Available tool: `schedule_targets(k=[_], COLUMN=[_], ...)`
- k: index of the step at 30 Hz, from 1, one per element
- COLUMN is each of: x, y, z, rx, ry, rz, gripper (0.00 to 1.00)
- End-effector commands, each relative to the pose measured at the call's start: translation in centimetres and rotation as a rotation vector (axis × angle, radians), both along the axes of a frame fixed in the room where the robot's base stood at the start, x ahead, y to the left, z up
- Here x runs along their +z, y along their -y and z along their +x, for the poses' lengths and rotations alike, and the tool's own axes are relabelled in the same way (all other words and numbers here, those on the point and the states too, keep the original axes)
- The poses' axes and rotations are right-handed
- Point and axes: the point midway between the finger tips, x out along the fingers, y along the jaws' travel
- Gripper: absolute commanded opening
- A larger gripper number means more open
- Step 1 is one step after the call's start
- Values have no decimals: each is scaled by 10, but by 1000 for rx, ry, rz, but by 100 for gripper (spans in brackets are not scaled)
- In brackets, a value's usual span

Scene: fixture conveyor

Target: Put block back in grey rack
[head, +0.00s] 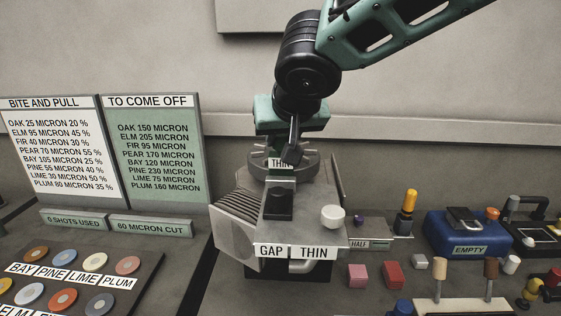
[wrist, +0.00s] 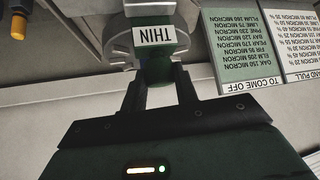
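A dark green block with a white THIN label (head: 281,164) is at the round grey head of the grey machine. It also shows in the wrist view (wrist: 160,68), between the fingertips of my gripper (wrist: 160,82). Both fingers appear to touch its sides, so my gripper looks shut on it. In the head view my gripper (head: 291,150) points down over the machine, and its fingers partly hide the block. A grey ledge with a HALF label (head: 385,229) sticks out at the machine's right; I cannot tell whether it is the grey rack.
A pink block (head: 357,275) and a red block (head: 394,274) lie right of the machine. A blue box marked EMPTY (head: 468,236) stands further right. Two boards (head: 152,150) stand at the left, behind a tray of discs (head: 75,280).

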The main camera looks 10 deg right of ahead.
Motion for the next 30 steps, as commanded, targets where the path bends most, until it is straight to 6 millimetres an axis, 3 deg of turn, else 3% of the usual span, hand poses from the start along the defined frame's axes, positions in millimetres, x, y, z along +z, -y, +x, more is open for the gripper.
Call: schedule_targets(k=[30], x=[35], y=[0], z=[0], rx=[0], ry=[0], rz=[0], gripper=[0])
